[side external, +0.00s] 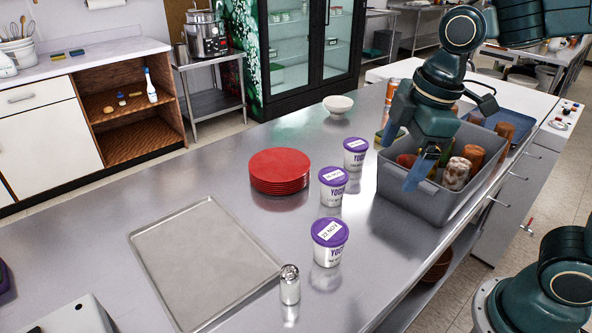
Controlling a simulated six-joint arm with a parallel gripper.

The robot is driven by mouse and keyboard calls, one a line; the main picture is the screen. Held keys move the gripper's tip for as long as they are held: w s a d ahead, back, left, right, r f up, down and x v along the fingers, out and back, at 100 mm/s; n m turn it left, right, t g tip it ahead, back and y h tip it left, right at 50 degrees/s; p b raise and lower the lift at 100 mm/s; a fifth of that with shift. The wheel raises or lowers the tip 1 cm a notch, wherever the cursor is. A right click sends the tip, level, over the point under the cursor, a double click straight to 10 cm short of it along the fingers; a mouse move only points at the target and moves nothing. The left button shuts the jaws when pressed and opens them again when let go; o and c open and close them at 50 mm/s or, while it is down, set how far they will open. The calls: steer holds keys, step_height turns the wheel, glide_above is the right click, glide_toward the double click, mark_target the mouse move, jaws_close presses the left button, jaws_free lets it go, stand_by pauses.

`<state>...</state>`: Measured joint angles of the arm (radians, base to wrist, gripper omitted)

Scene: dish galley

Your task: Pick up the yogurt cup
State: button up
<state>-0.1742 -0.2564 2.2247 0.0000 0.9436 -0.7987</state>
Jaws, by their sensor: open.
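Three white yogurt cups with purple lids stand upright in a row on the steel counter: a near cup (329,243), a middle cup (332,187) and a far cup (355,155). Which one the task means cannot be told. My gripper (418,172) is open and points down over the left side of the grey bin, to the right of the cups and apart from them. Nothing shows held between its fingers, though the bin's contents behind make the gap hard to see.
The grey bin (413,203) holds several jars or cans. A stack of red plates (279,172) sits left of the cups. A metal tray (205,265), a shaker (290,285) and a white bowl (338,105) also stand on the counter. The counter behind the plates is clear.

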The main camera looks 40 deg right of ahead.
mark_target(330, 230)
steer(key=w+a+f+n+g, duration=0.3)
steer(key=w+a+f+n, duration=0.4)
steer(key=n, duration=0.3)
steer(key=shift+w+f, duration=0.2)
steer(key=shift+f, duration=3.95)
steer(key=shift+f, duration=2.65)
steer(key=c, duration=1)
steer(key=shift+r, duration=0.1)
steer(key=shift+c, duration=0.2)
step_height(330, 230, up, 20)
